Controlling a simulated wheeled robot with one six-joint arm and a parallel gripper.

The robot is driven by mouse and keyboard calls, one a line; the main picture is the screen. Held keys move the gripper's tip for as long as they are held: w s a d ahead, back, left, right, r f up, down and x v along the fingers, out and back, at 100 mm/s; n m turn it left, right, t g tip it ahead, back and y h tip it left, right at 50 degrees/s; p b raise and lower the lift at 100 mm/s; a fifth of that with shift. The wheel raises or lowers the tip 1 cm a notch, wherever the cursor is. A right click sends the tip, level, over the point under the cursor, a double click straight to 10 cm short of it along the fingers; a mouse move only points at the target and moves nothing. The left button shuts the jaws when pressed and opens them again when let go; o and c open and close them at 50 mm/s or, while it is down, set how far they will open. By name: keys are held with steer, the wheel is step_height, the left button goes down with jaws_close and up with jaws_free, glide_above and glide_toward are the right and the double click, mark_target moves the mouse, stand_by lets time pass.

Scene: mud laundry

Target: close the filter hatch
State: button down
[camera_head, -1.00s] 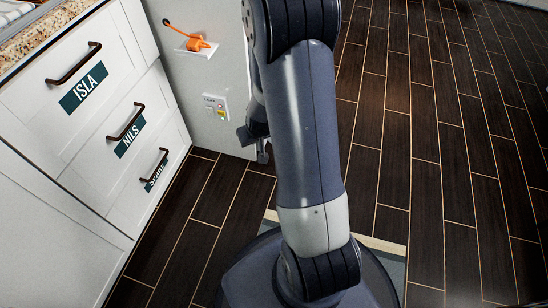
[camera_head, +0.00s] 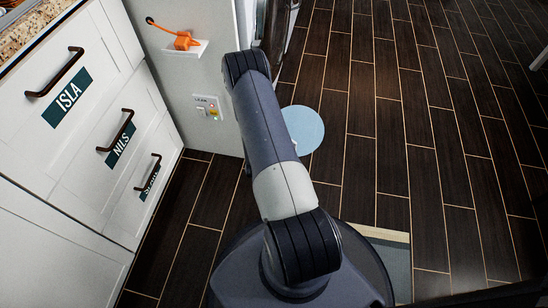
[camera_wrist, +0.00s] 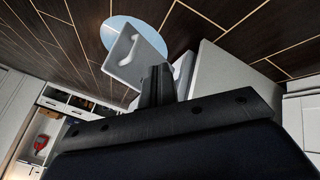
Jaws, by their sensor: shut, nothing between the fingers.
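In the wrist view a pale grey panel with a raised loop handle (camera_wrist: 122,58), which looks like the filter hatch, stands out from a white appliance body (camera_wrist: 222,82), apparently open. My gripper (camera_wrist: 157,72) is shut and empty, its fingers overlapping the panel's near edge in the picture. I cannot tell whether they touch it. In the head view the hatch and my gripper are hidden behind my arm and the grey side wall (camera_head: 207,70).
A light blue disc (camera_head: 303,128) lies on the dark plank floor. White drawers labelled ISLA and NILS (camera_head: 75,110) line the left. An orange plug-like item (camera_head: 186,41) sits on a small wall shelf.

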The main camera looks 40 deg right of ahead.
steer(key=w+d+f+b, duration=0.3)
steer(key=d+f+b, duration=0.1)
steer(key=d+f, duration=0.4)
steer(key=shift+w+d+b, duration=0.25)
steer(key=shift+d+b, duration=0.05)
